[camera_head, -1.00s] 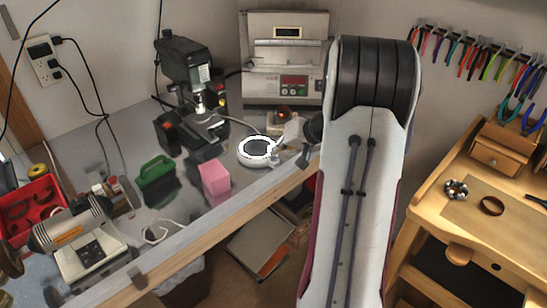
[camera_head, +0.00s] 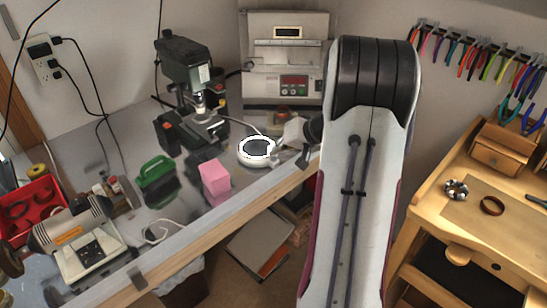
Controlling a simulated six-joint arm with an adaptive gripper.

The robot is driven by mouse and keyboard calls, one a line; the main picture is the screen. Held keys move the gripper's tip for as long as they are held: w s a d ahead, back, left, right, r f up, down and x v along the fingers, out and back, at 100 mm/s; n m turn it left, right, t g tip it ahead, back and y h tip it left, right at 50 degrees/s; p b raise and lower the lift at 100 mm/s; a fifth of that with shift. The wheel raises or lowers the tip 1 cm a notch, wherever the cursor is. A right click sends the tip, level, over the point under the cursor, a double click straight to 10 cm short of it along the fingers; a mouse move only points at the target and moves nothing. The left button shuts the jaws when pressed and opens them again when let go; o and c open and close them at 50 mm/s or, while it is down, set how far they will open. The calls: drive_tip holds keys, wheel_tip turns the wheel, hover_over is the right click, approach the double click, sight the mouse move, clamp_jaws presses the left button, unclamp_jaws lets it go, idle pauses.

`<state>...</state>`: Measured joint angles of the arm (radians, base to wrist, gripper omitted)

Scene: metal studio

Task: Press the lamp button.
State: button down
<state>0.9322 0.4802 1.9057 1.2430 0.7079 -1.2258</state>
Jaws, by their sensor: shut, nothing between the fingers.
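A white ring-shaped lamp (camera_head: 245,158) with a dark round centre lies on the grey workbench, left of my arm. A separate button cannot be made out on it at this size. A thin white cable runs from behind it to the left. My gripper (camera_head: 277,151) is small in view, at the end of my white wrist, close to the lamp's right edge. It is shut and holds nothing. Whether its tips touch the lamp cannot be told.
A pink block (camera_head: 214,177) and a green case (camera_head: 156,173) stand left of the lamp. A drill press (camera_head: 184,62) and a grey machine with a red display (camera_head: 286,60) stand behind. The bench's wooden front edge (camera_head: 215,229) runs diagonally. My arm hides the right end.

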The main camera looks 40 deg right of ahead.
sight(276, 159)
drive_tip(key=shift+f, duration=0.55)
idle(0.6)
drive_tip(key=shift+r, duration=0.55)
drive_tip(key=shift+r, duration=0.15)
idle(0.3)
drive_tip(key=shift+r, duration=2.9)
drive_tip(key=shift+m, duration=0.3)
